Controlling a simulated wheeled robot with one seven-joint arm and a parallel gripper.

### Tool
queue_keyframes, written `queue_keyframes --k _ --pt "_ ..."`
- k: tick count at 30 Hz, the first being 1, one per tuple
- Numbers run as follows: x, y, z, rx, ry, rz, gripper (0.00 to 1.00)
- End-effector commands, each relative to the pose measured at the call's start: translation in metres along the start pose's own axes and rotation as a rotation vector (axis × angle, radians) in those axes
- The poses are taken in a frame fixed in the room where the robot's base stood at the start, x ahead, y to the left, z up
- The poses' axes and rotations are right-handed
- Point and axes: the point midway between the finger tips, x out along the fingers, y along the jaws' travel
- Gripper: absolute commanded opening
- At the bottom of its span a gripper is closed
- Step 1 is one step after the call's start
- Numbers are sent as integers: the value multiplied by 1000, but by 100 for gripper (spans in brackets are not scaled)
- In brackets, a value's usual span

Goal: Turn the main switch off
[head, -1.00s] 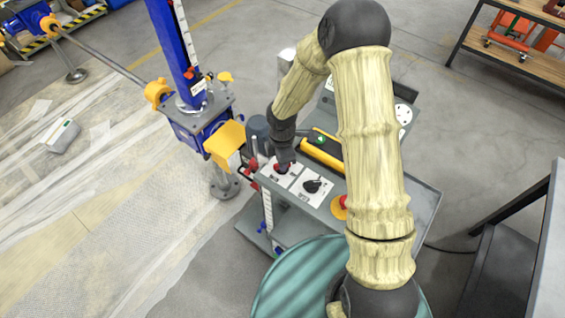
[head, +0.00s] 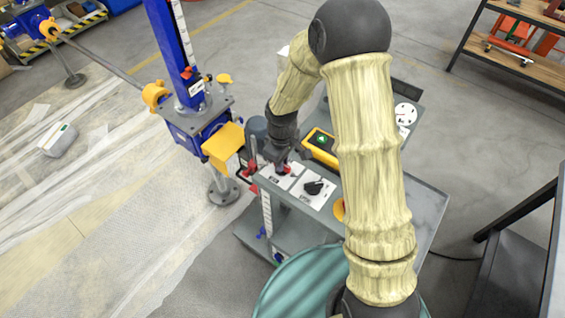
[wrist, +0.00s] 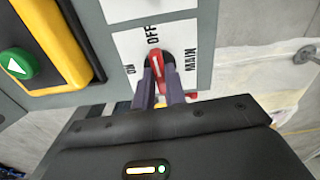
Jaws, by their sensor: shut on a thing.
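The main switch is a red rotary knob (wrist: 156,66) on a white plate (wrist: 128,48) printed ON, OFF and MAIN. In the wrist view the white mark on the knob lines up with the OFF print. My gripper (wrist: 159,86) is shut on the knob, one finger on each side. In the head view my gripper (head: 281,164) reaches down to the red knob (head: 284,171) at the cart's left end. The fingers hide part of the knob.
A black rotary switch (head: 313,187) on another white plate is beside it. A yellow box with a green button (head: 320,146) lies behind on the cart top (head: 420,205). A blue screw jack with a yellow bracket (head: 222,145) stands close at the left.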

Motion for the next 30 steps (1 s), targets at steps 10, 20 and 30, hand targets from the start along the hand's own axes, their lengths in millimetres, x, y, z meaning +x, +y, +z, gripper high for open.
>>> queue_keyframes --k 10,20,30 --pt "0 0 0 80 0 0 0" --pt "0 0 0 82 -1 0 0" --pt "0 0 0 80 0 0 35"
